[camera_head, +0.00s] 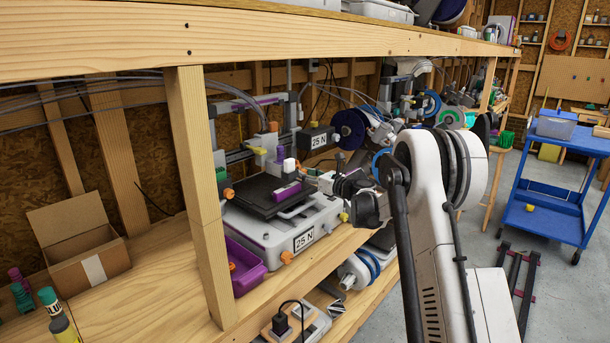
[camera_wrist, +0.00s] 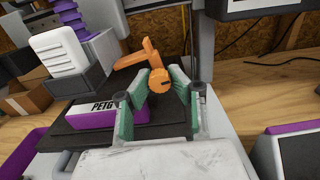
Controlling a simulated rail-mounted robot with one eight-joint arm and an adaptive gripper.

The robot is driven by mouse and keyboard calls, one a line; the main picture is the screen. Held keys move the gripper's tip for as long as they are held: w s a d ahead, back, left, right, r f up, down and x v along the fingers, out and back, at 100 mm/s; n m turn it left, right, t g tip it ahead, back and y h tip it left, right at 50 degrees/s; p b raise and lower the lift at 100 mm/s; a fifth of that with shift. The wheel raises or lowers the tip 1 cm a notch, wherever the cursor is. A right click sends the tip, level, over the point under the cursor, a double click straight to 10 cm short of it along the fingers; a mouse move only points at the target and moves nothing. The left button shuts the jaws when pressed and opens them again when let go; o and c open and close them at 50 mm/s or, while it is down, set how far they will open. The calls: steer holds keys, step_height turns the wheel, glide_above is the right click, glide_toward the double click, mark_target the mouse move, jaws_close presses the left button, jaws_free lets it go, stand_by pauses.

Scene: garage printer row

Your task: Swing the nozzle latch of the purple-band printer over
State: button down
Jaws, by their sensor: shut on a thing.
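The printer with the purple band (camera_head: 258,101) on its top frame stands on the bench in the head view. My gripper (camera_head: 312,175) reaches in over its dark bed from the right. In the wrist view, my gripper (camera_wrist: 158,90) has its green-padded fingers on both sides of an orange latch part (camera_wrist: 157,80) with a round, marked end. An orange lever arm (camera_wrist: 135,56) sticks out beyond it to the upper left. The gripper is shut on this orange part. In the head view I cannot make out the held part.
A purple block lettered PETG (camera_wrist: 95,117) lies on the black bed (camera_wrist: 75,138), left of my fingers. A wooden post (camera_head: 195,170) and purple bin (camera_head: 243,268) are near the printer.

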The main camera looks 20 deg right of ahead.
mark_target(304, 170)
steer(key=shift+r+n, duration=0.1)
steer(key=shift+n, duration=0.2)
step_height(304, 170, up, 2)
steer(key=n+b, duration=0.2)
steer(key=n, duration=0.2)
steer(key=shift+d+r, duration=0.1)
steer(key=shift+d, duration=0.05)
steer(key=n, duration=0.1)
steer(key=r+n, duration=0.1)
steer(key=n, duration=0.1)
steer(key=r+n+b, duration=0.1)
steer(key=n, duration=0.1)
steer(key=shift+s+a+r, duration=0.1)
steer(key=shift+a, duration=0.2)
steer(key=shift+s+a+r+n+b, duration=0.2)
steer(key=shift+a+r+n, duration=0.15)
steer(key=shift+n, duration=0.7)
steer(key=shift+s+a+r+n+b, duration=0.15)
steer(key=shift+a+r+n, duration=0.2)
steer(key=shift+n, duration=0.75)
steer(key=shift+s+a+r+n+b, duration=0.15)
steer(key=shift+r+n, duration=0.3)
steer(key=shift+n, duration=0.6)
steer(key=shift+s+a, duration=0.1)
steer(key=c, duration=1.5)
jaws_free()
steer(key=shift+c, duration=0.2)
